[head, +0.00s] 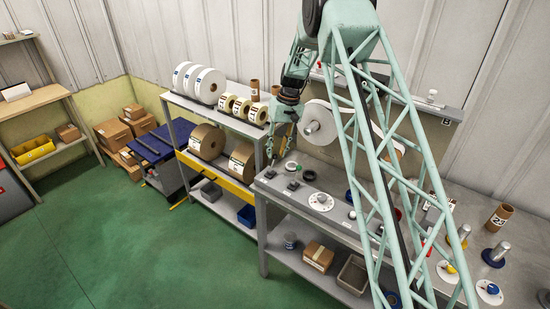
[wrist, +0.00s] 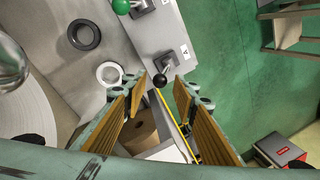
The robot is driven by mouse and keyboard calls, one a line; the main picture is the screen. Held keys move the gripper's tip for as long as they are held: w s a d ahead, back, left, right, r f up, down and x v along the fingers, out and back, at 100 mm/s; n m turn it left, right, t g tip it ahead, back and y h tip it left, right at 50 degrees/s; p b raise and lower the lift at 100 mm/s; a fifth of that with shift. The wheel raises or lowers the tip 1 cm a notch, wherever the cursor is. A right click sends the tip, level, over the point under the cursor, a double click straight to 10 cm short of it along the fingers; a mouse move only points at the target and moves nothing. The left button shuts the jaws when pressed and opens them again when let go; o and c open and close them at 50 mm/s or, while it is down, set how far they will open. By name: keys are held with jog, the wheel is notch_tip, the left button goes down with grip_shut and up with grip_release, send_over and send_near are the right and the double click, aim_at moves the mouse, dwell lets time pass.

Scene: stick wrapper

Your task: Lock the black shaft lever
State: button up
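The black shaft lever (wrist: 160,80) shows in the wrist view as a black ball knob on a short shaft. It rises from a grey base beside a label "A" at the bench edge. In the head view it is a small dark shape (head: 270,174) near the bench's left corner. My gripper (wrist: 160,93) is open, its brown-padded fingers spread wide. The knob appears between and just past the fingertips in the picture, with no contact seen. In the head view my gripper (head: 279,150) hangs above that bench corner. A green-knobbed lever (wrist: 121,7) stands farther along the edge.
A dark ring (wrist: 83,35) and a white ring (wrist: 109,74) lie on the bench (head: 330,218) beside the levers. A large white roll (head: 326,122) is mounted close to the right of my gripper. A shelf rack (head: 217,118) with rolls stands left.

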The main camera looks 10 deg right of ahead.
aim_at(275, 158)
jog(key=shift+a+f, duration=0.2)
jog(key=shift+f, duration=0.7)
jog(key=shift+a+f, duration=0.15)
jog(key=shift+f, duration=0.75)
jog(key=shift+c, duration=0.7)
grip_shut()
